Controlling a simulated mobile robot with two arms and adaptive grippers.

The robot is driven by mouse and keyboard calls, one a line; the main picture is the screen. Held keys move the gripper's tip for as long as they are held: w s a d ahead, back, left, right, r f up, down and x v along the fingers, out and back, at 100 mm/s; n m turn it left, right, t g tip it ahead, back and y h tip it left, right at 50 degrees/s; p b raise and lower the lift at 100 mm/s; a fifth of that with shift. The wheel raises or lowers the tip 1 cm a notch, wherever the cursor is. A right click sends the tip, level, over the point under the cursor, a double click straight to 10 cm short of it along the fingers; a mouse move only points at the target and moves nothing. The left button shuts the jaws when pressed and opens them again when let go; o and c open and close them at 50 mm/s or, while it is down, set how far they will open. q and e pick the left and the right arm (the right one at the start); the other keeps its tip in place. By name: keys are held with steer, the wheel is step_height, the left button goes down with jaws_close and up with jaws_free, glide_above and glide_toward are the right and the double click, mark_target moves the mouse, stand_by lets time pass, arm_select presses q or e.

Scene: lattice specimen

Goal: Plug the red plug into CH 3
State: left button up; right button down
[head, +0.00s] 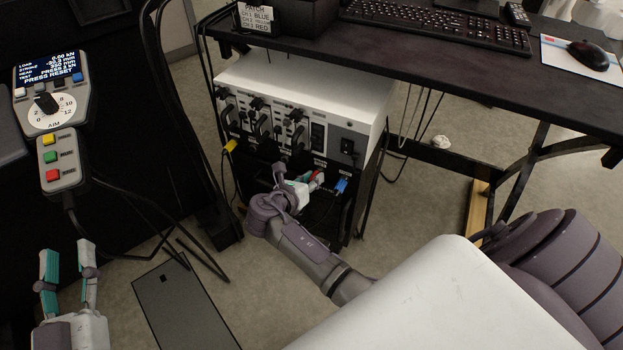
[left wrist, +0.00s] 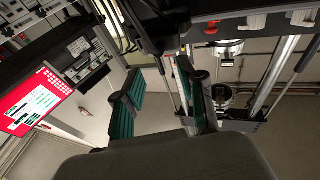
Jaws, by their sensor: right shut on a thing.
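The red plug (head: 316,175) is at the fingertips of my right gripper (head: 303,184), in front of the dark lower part of the rack under the desk. My right gripper is shut on it. The white and grey unit (head: 345,88) has a front panel with several black plugs and cables; its channel labels are too small to read, so I cannot tell which socket is CH 3. A blue plug (head: 341,186) is just right of the red plug. A yellow plug (head: 230,146) hangs at the unit's left edge. My left gripper (head: 68,254) is open and empty at lower left.
A small card (head: 258,18) on the desk (head: 420,55) reads PATCH with BLUE and RED lines. A control pendant (head: 52,110) is at the left. Loose cables hang beside the rack. The left wrist view shows a red-edged screen (left wrist: 35,105) and machine columns (left wrist: 275,75).

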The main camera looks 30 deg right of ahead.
arm_select(q)
steer(key=shift+a+f+g, duration=0.15)
steer(key=shift+f+g, duration=0.15)
steer(key=shift+f, duration=0.05)
arm_select(e)
steer(key=shift+w+d+r, duration=0.1)
steer(key=shift+d, duration=0.1)
stand_by(0.4)
steer(key=c, duration=0.9)
jaws_free()
steer(key=shift+o, duration=0.3)
steer(key=o, duration=0.4)
